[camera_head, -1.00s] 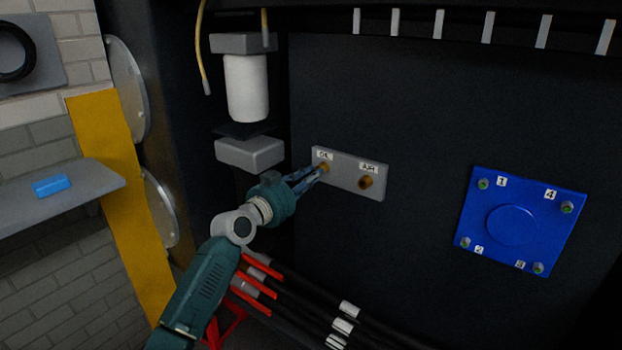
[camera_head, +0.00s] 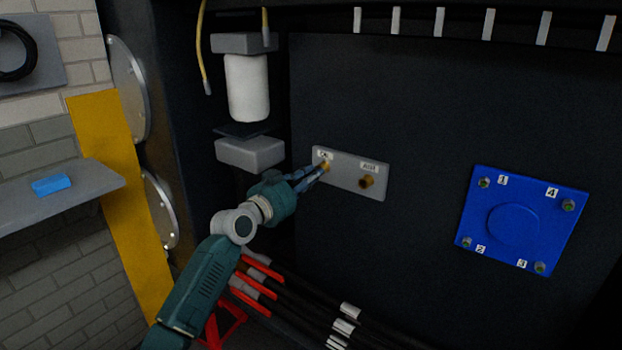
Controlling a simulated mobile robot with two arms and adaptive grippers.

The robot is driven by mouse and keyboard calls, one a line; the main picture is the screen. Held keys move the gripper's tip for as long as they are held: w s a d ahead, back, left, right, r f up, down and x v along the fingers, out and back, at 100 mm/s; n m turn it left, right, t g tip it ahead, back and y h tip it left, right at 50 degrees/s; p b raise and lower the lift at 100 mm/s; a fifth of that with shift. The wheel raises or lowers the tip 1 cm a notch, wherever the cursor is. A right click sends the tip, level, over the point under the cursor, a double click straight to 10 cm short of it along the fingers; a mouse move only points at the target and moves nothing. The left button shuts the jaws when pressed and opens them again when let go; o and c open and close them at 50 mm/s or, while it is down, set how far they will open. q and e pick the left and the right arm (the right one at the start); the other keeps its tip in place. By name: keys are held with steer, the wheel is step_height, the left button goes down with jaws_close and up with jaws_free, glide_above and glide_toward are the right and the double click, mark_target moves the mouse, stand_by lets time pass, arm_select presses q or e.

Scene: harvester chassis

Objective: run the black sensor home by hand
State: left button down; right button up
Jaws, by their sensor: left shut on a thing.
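My left gripper (camera_head: 320,171) reaches in from the lower left, its fingers shut at the left port of the grey two-port block (camera_head: 350,187). A bit of brass (camera_head: 326,166) shows at the fingertips, under the left label. The black sensor cannot be made out apart from the fingers and the dark panel; what the jaws grip is mostly hidden, and how deep it sits cannot be told. My right gripper is not in view.
A blue plate (camera_head: 514,226) with numbered bolts is on the dark panel at right. A white cylinder (camera_head: 247,88) stands above a grey block (camera_head: 250,152). Black hoses with red parts (camera_head: 262,268) run below my arm. A blue block (camera_head: 52,184) lies on the left shelf.

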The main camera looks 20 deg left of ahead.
arm_select(q)
steer(key=m+b, duration=0.4)
steer(key=m, duration=0.1)
steer(key=shift+a+f, duration=0.15)
steer(key=shift+f, duration=0.1)
steer(key=c, duration=1.6)
jaws_free()
steer(key=shift+r, duration=0.15)
steer(key=shift+c, duration=1.1)
steer(key=shift+s, duration=0.1)
